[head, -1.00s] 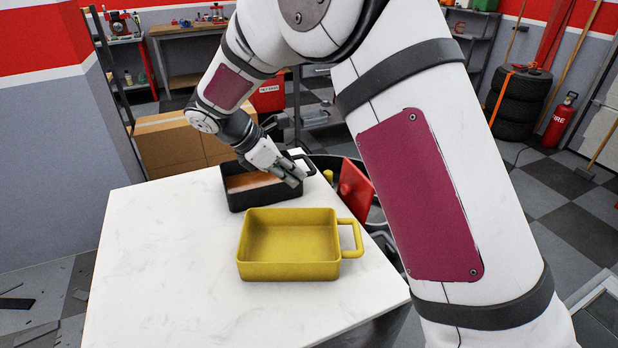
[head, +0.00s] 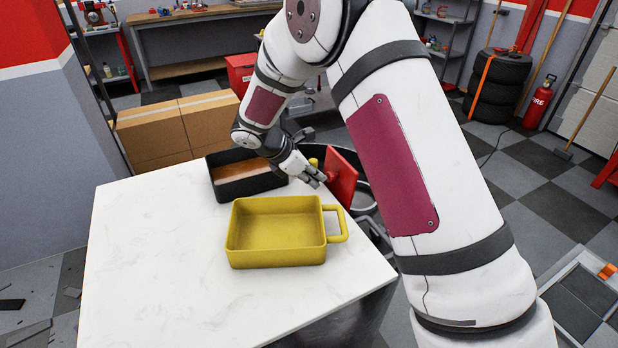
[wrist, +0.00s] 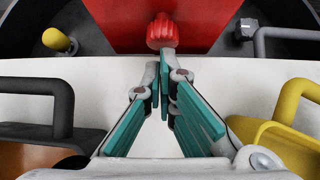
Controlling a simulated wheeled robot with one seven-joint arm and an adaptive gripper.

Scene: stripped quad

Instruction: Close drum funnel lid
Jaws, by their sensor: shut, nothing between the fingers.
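The red funnel lid (head: 341,174) stands tilted open above the dark drum behind the table's right edge. In the wrist view the lid (wrist: 120,25) fills the top middle, with a red ribbed knob (wrist: 162,32) on it. My gripper (head: 318,181) is beside the lid in the head view, on its left. In the wrist view my gripper (wrist: 163,75) is shut and empty, its tips pointing at the knob, just below it in the picture. Whether the tips touch the knob I cannot tell. The drum's round rim (wrist: 25,45) shows behind the table edge.
A yellow pan (head: 275,262) and a black pan (head: 235,190) with brown contents stand on the white table (head: 150,270). Their handles flank my gripper in the wrist view. A yellow plug (wrist: 58,40) and a grey bolt (wrist: 246,28) sit on the drum.

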